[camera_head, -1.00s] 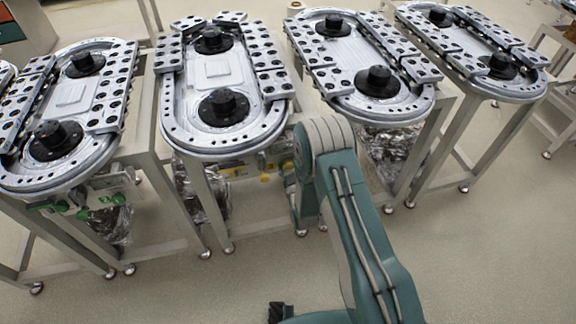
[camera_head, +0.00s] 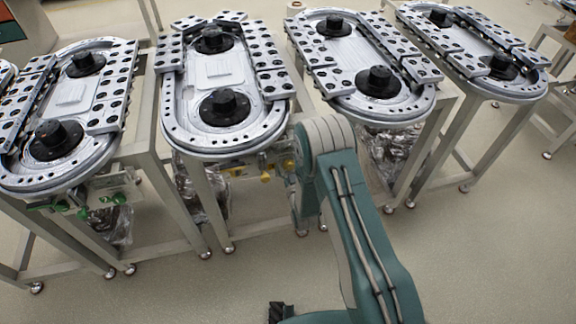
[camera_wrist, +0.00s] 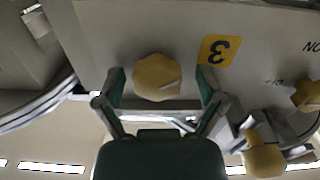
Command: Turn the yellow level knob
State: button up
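A round yellow knob (camera_wrist: 157,77) with a thin pale line on its face sits on a grey panel (camera_wrist: 140,25) in the wrist view. My gripper (camera_wrist: 162,80) is open, with one green-tipped finger on each side of the knob. A gap shows between the knob and each finger. Two more yellow knobs, one lower right (camera_wrist: 265,158) and one at the right edge (camera_wrist: 308,95), are in the wrist view. No readable label says which is the level knob. In the head view, yellow knobs (camera_head: 265,177) show small under the second track; my gripper cannot be made out there.
In the head view, several oval ring tracks (camera_head: 222,140) stand on metal frames with legs (camera_head: 207,205). The floor (camera_head: 480,265) at the front right is clear.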

jog(key=v, duration=1.2)
dwell(0.3)
